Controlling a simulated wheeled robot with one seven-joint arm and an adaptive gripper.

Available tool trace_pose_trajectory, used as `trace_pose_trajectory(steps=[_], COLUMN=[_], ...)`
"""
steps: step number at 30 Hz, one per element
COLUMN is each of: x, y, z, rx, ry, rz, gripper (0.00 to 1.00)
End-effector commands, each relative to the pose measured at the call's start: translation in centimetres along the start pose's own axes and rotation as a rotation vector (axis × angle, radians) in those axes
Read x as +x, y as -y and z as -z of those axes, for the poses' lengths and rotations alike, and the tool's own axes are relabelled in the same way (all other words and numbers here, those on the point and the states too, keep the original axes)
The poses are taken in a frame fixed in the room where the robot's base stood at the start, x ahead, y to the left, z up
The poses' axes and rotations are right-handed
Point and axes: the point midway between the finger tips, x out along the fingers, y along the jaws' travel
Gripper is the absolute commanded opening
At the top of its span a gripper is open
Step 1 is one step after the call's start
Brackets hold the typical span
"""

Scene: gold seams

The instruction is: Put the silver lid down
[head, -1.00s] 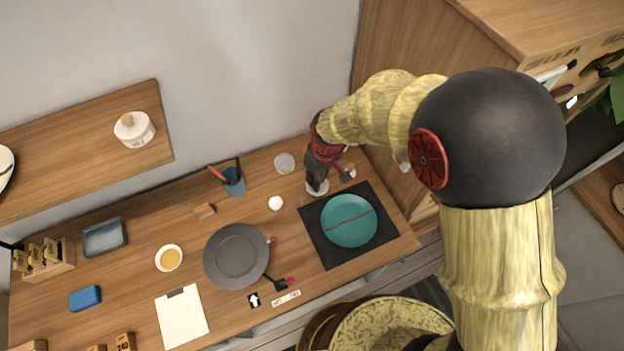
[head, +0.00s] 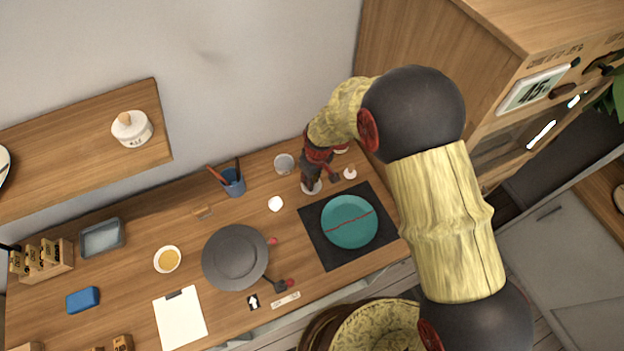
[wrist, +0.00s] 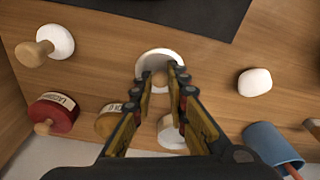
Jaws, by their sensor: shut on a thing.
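The silver lid (wrist: 158,57) is a pale round disc with a wooden knob. In the wrist view my gripper (wrist: 162,84) is shut on the knob, with the disc just beyond the fingertips. In the head view the lid (head: 311,188) shows as a pale disc below my gripper (head: 310,180), left of the dark mat. I cannot tell whether its underside touches the counter.
Near the lid are a white lid with a wooden knob (wrist: 58,40), a red jar (wrist: 53,113), a clear jar (head: 284,163), a white lump (head: 276,203) and a blue cup (head: 233,182). A teal plate (head: 349,235) lies on the dark mat (head: 322,254).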

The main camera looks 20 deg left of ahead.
Motion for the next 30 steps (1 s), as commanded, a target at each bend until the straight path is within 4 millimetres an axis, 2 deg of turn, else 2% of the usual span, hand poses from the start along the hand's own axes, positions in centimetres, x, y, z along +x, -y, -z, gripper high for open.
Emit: trace_pose_trajectory(steps=[6,7,16,26,30], x=[0.4,0.3,0.2,0.0,-1.3], y=[0.0,0.0,0.0,0.0,0.0], z=[-0.1,-0.1,-0.1,0.0,0.1], rx=[0.000,0.000,-0.001,-0.001,-0.001], ry=[0.001,0.001,0.001,0.001,-0.001], rz=[0.000,0.000,0.000,0.000,0.000], gripper=[0.01,0.17,0.34,0.34,0.34])
